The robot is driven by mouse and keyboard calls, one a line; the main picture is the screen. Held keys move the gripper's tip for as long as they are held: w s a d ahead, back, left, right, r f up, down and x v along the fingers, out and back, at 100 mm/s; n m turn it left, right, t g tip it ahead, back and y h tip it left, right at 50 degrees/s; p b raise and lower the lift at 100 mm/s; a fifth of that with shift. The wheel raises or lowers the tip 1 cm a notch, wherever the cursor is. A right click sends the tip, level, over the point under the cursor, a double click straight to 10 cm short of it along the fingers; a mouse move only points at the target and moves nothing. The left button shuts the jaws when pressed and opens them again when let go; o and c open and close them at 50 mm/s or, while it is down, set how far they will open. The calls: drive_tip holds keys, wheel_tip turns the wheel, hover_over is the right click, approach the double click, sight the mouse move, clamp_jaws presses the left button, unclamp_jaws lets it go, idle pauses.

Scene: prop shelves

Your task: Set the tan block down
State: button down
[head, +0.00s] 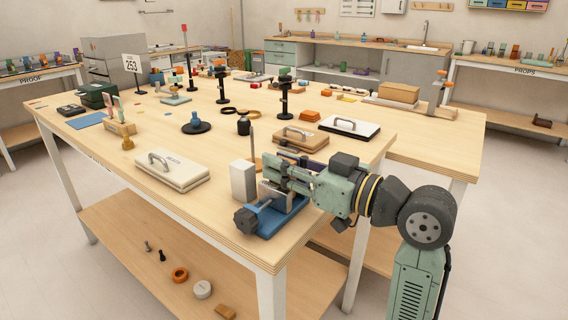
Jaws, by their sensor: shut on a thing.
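My gripper (268,172) reaches in from the right at the front corner of the wooden table. It is shut, close above a blue vise (268,218) with grey jaws and beside an upright white block (243,181). The thing between its fingers is mostly hidden by the gripper. A small tan patch (257,165) shows just behind the fingertips; I cannot tell whether it is part of the held tan block. I cannot tell whether the held thing touches anything below.
A cream case (172,170) with a handle lies to the left on the tabletop (215,148). A tan-topped case (294,138) and a white-topped one (350,128) lie behind my gripper. A thin upright rod (252,142) stands close by. Bare tabletop shows between the cases.

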drive_tip(key=shift+f, duration=0.2)
drive_tip(key=c, duration=1.3)
unclamp_jaws()
drive_tip(key=shift+c, duration=0.2)
drive_tip(key=shift+r, duration=0.1)
drive_tip(key=shift+r, duration=0.2)
drive_tip(key=b+v, duration=0.1)
drive_tip(key=v, duration=1.1)
drive_tip(key=shift+b, duration=0.35)
drive_tip(key=shift+f, duration=0.1)
